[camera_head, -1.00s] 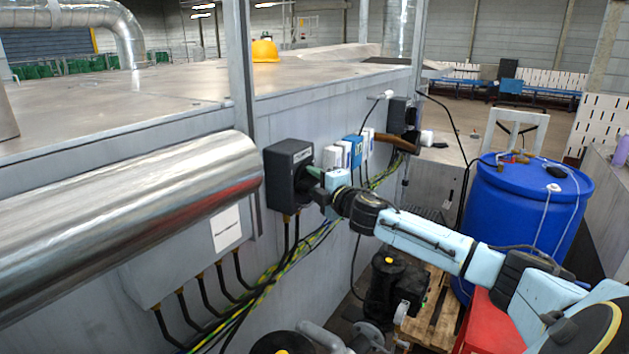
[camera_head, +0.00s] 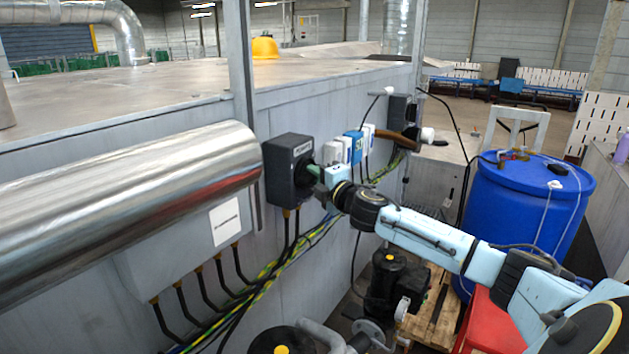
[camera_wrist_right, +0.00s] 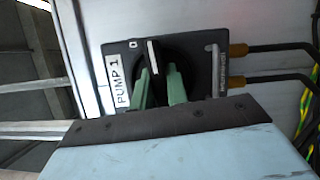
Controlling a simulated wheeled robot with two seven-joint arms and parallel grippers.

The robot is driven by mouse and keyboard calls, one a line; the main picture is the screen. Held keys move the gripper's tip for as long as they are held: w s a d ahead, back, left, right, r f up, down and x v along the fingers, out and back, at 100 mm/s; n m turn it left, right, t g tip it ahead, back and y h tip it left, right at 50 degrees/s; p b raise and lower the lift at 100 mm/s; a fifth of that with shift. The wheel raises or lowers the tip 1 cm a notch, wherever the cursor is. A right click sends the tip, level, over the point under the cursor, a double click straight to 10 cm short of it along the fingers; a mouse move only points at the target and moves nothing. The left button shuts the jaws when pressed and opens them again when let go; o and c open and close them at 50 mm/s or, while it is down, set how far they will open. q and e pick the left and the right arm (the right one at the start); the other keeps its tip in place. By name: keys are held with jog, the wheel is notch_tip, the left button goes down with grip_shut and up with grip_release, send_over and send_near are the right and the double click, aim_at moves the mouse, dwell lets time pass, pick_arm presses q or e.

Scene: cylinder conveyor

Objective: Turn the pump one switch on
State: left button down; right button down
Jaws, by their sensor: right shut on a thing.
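The pump one switch is a dark box (camera_head: 281,172) on the grey cabinet wall in the head view. Its white label reads PUMP 1 in the right wrist view, where the box (camera_wrist_right: 202,60) fills the upper middle. Its round black knob (camera_wrist_right: 180,62) carries a white mark (camera_wrist_right: 153,55) pointing toward the top of that picture. My right gripper (camera_head: 313,174) is at the front of the box. Its green fingers (camera_wrist_right: 161,88) stand on either side of the knob's handle, shut on it. The gripper body hides the lower part of the knob. My left gripper is not in view.
A large metal pipe (camera_head: 120,205) runs left of the switch. Cables (camera_head: 255,290) hang below it. Small white and blue boxes (camera_head: 353,147) sit to its right. A blue barrel (camera_head: 525,215) and dark pumps (camera_head: 390,285) stand at the right and below.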

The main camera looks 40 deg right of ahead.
pick_arm(q)
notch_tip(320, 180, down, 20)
jog(key=b, duration=2)
pick_arm(e)
jog(key=n+t+y, duration=0.1)
jog(key=n+y, duration=0.1)
jog(key=n, duration=0.3)
jog(key=n+t+y, duration=0.1)
jog(key=n, duration=0.4)
jog(key=n+t+y, duration=0.2)
jog(key=n, duration=0.4)
jog(key=shift+f+y, duration=0.3)
jog(key=n+y+b, duration=0.2)
jog(key=n+b, duration=0.1)
jog(key=n, duration=0.1)
jog(key=shift+r+b, duration=0.2)
jog(key=shift+b, duration=0.15)
jog(key=shift+n+y+b, duration=0.3)
jog(key=shift+n+b, duration=0.1)
jog(key=shift+n, duration=0.4)
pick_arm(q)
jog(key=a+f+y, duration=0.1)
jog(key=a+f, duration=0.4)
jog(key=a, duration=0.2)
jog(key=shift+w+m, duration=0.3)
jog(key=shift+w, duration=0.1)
pick_arm(e)
jog(key=shift+r+g, duration=0.15)
jog(key=shift+g, duration=0.15)
